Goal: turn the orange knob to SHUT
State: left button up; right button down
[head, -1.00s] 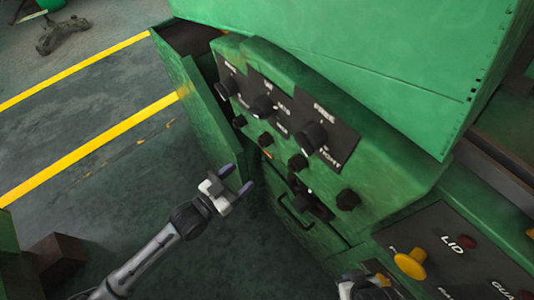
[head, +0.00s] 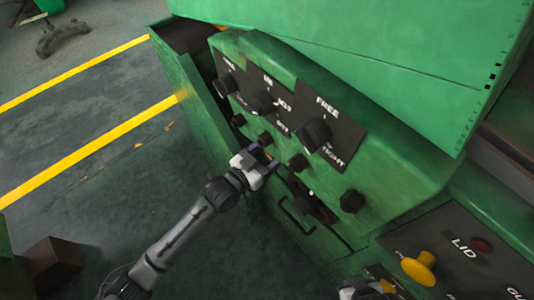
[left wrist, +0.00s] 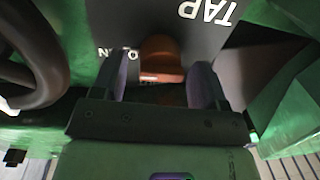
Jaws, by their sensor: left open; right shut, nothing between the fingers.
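The orange knob (left wrist: 160,58) shows in the left wrist view, on a dark plate marked TAP (left wrist: 208,12). It is between the two spread fingers of my left gripper (left wrist: 158,74), with a visible gap on each side. The smaller lettering by the knob is partly covered, and I cannot read SHUT. In the head view my left gripper (head: 263,159) is up against the green machine front, below the row of small black knobs, and its fingers largely hide the orange knob. My right gripper (head: 368,289) shows only partly at the bottom edge, shut and away from the orange knob.
Larger black knobs sit on dark plates above, one marked FREE and TIGHT (head: 314,134). A yellow knob (head: 419,267) stands on the LID panel at lower right. A dark curved rim (left wrist: 38,55) is close on the left in the left wrist view. Open floor (head: 110,170) lies left.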

pick_arm(q)
jog(key=shift+c, duration=0.3)
jog(key=c, duration=0.8)
